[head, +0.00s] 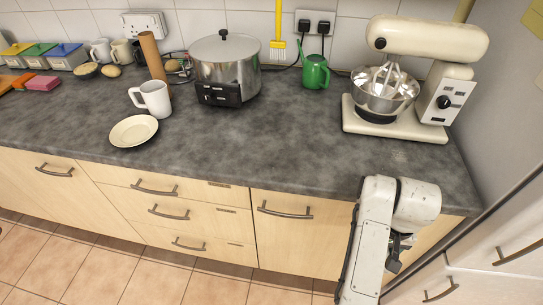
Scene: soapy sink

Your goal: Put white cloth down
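I see no white cloth in the head view. My own white arm rises at the lower right, in front of the counter's front edge. A small dark and pale part shows beside the arm link, too small to make out. The dark grey countertop (270,135) runs across the view.
A stand mixer (425,75) is at the right, with bare counter in front. A steel pot (228,62), white mug (153,98), cream saucer (133,131) and green watering can (315,72) stand on the counter. Drawers (180,210) are below.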

